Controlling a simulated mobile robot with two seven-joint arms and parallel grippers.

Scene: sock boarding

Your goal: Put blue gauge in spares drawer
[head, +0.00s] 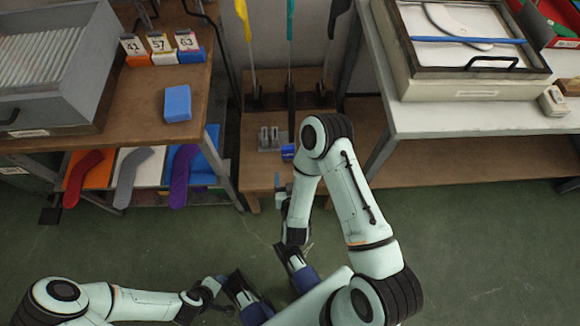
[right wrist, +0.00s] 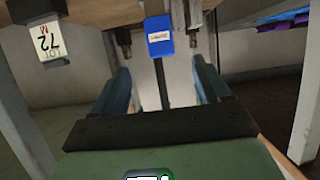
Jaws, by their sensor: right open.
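A small blue piece (head: 288,152), which looks like the blue gauge, is at the low wooden stand in the middle of the head view. In the right wrist view the blue gauge (right wrist: 159,36), with a white label, shows upright beyond and between my fingertips, apart from them. My right gripper (head: 281,186) is open and empty just in front of the stand; its two fingers also show in the right wrist view (right wrist: 165,88). My left gripper (head: 219,287) is low at the front, its jaws unclear. I cannot tell which drawer is the spares drawer.
A grey drawer box (head: 85,80), numbered cards (head: 158,50) and a light blue block (head: 177,103) are on the left bench. Coloured sock shapes (head: 135,170) lie below. A handled case (head: 470,72) is on the right table. A tag (right wrist: 50,42) stands left of the gauge.

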